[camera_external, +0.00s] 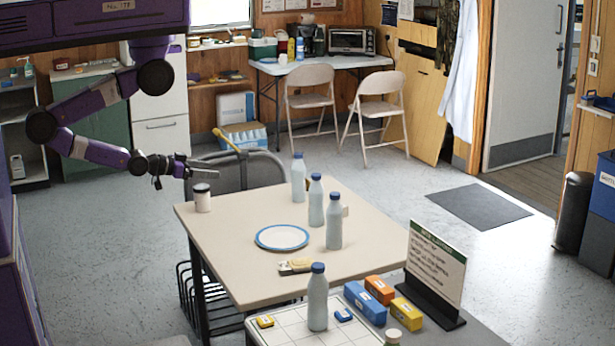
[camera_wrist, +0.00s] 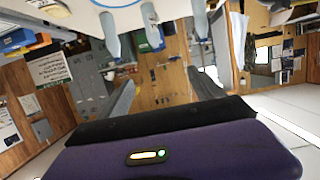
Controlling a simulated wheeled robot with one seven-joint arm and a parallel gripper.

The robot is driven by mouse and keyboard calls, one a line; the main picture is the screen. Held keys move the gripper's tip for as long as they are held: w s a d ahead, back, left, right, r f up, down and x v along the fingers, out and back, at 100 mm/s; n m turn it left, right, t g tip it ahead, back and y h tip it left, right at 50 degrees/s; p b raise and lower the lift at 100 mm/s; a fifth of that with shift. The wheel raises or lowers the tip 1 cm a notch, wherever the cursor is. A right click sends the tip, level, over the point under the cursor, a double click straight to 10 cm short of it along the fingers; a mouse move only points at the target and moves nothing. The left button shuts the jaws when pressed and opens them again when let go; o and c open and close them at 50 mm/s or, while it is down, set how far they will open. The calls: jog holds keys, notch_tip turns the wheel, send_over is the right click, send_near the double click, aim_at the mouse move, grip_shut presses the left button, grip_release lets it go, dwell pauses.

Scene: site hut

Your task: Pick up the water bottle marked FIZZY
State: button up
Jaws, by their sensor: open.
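Several pale blue bottles with dark blue caps stand upright in the external view. Three are in a row on the beige table: a far bottle (camera_external: 298,180), a middle bottle (camera_external: 316,203) and a near bottle (camera_external: 334,230). Another bottle (camera_external: 317,300) stands on the white gridded surface in front. No FIZZY mark is readable on any of them. The wrist view, turned over, shows three bottles (camera_wrist: 111,38) (camera_wrist: 151,28) (camera_wrist: 199,20) beyond my fingers. My gripper (camera_external: 205,168) is open and empty, above the table's far left corner, well left of the bottles.
A blue-rimmed plate (camera_external: 283,237) lies on the table (camera_external: 240,280), with a white dark-lidded jar (camera_external: 202,200) at its left corner. A grey chair (camera_external: 255,172) stands behind. Colored boxes (camera_external: 366,302) and a sign (camera_external: 436,262) stand at front right.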

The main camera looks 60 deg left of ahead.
jog(key=w+a+f+t+y+p, duration=0.1)
jog(key=w+a+f+y, duration=0.1)
jog(key=w+a, duration=0.65)
jog(key=w+a+f+t+y+p, duration=0.15)
jog(key=w+a, duration=0.35)
jog(key=w, duration=0.7)
jog(key=w+a+f+t+y, duration=0.1)
jog(key=w+a+f+t, duration=0.15)
jog(key=w+a, duration=0.6)
jog(key=g+h, duration=0.2)
jog(key=h, duration=0.1)
send_near(299, 169)
jog(key=w+a, duration=0.3)
jog(key=a, duration=0.1)
jog(key=shift+n, duration=0.4)
jog(key=shift+w+d+f+b, duration=0.15)
jog(key=shift+w+f, duration=0.05)
jog(key=shift+w, duration=1.15)
jog(key=shift+w+d+f+b, duration=0.1)
jog(key=shift+w+f+b, duration=0.15)
jog(key=shift+w, duration=1.05)
jog(key=shift+w+d+f+b, duration=0.1)
jog(key=shift+w+d+f, duration=0.1)
jog(key=shift+w, duration=1.15)
jog(key=shift+r, duration=0.1)
grip_shut()
